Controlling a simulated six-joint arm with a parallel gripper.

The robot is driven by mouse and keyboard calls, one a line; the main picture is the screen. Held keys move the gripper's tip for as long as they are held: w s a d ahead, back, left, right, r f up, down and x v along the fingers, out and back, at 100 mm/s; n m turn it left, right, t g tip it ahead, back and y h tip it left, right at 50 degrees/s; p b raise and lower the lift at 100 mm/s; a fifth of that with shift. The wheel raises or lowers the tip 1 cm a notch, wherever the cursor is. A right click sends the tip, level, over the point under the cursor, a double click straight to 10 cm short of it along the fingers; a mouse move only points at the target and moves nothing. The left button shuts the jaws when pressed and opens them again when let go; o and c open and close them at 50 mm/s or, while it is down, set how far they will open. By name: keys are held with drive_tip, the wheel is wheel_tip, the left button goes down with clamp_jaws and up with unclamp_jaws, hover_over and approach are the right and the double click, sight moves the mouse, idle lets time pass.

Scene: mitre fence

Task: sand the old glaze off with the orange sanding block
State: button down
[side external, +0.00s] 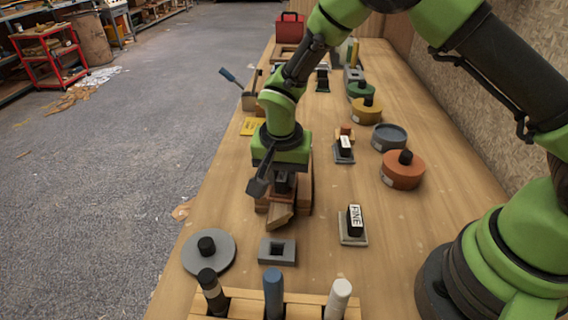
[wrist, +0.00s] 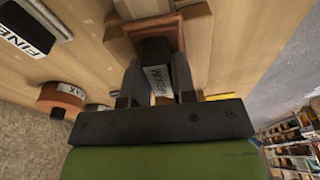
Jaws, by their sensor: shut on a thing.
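My gripper (wrist: 158,88) is shut on the black handle (wrist: 157,58) of a block with a pale label, too blurred to read. Under the handle is an orange-brown base (wrist: 119,46), which looks like the orange sanding block. In the side view my gripper (side external: 283,185) points down, and the block is mostly hidden by it. No glaze can be made out.
A block marked FINE (side external: 355,220) and another labelled block (side external: 345,149) stand to the right. A grey disc (side external: 222,254), a grey square socket (side external: 277,252) and a rack (side external: 250,300) of upright rods are in front. Round tins, including an orange one (side external: 402,172), line the right side.

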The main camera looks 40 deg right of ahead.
drive_tip(key=shift+s+a, duration=0.15)
drive_tip(key=shift+s, duration=0.05)
drive_tip(key=shift+w+d, duration=1.45)
drive_tip(key=shift+w+d+f, duration=0.1)
drive_tip(key=shift+w+d, duration=1.05)
drive_tip(key=shift+s+a+r, duration=0.2)
drive_tip(key=shift+s+a, duration=2.4)
drive_tip(key=shift+w+d+f, duration=0.15)
drive_tip(key=shift+w+d, duration=2.45)
drive_tip(key=shift+d, duration=0.05)
